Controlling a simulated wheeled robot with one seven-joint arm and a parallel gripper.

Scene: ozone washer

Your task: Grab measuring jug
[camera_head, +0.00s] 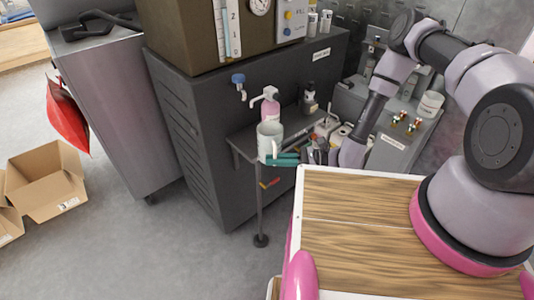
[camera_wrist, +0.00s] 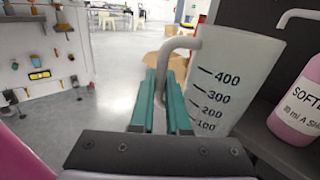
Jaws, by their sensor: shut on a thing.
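The measuring jug (camera_head: 268,141) is a pale, translucent tapered cup with dark volume marks and a grey handle. It appears upright at the left end of a small dark side shelf. In the wrist view the jug (camera_wrist: 228,82) fills the right of centre, its marks running from 100 to 400. My gripper (camera_head: 283,160) has teal fingers and reaches the jug from the right in the head view. In the wrist view my gripper (camera_wrist: 166,92) is shut on the jug's handle, one finger on each side. I cannot tell whether the jug's base touches the shelf.
A pink softener bottle with a pump (camera_head: 271,107) stands close behind the jug, and shows at the right in the wrist view (camera_wrist: 298,112). A dark cabinet (camera_head: 190,130) rises behind. A cardboard box (camera_head: 48,182) lies at the left. The floor between is clear.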

